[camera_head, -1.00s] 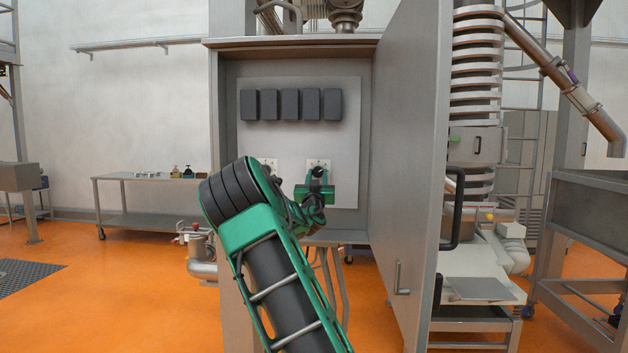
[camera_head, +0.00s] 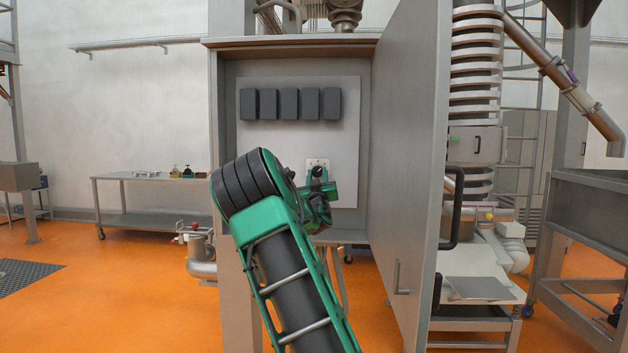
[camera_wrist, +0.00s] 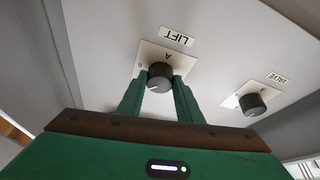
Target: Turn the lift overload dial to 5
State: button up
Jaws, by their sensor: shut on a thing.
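The lift dial (camera_wrist: 160,73) is a round black knob on a pale square plate, under an upside-down LIFT label (camera_wrist: 177,37) in the wrist view. A light pointer line shows at the knob's lower left. The scale marks are too small to read surely. My gripper (camera_wrist: 160,81) is shut on the knob, with one green finger on each side. In the head view the lift dial (camera_head: 317,171) is the right one on the panel, just above my gripper (camera_head: 317,180).
A second dial (camera_wrist: 252,103), whose small label I cannot read surely, sits to the right in the wrist view. My arm hides it in the head view. Several dark blocks (camera_head: 290,103) line the panel's top. The cabinet door (camera_head: 415,170) stands open on the right.

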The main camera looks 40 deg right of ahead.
jog(key=o, duration=1)
jog(key=shift+w+a, duration=0.1)
jog(key=shift+o, duration=0.2)
jog(key=v, duration=1)
jog(key=shift+a+f, duration=0.25)
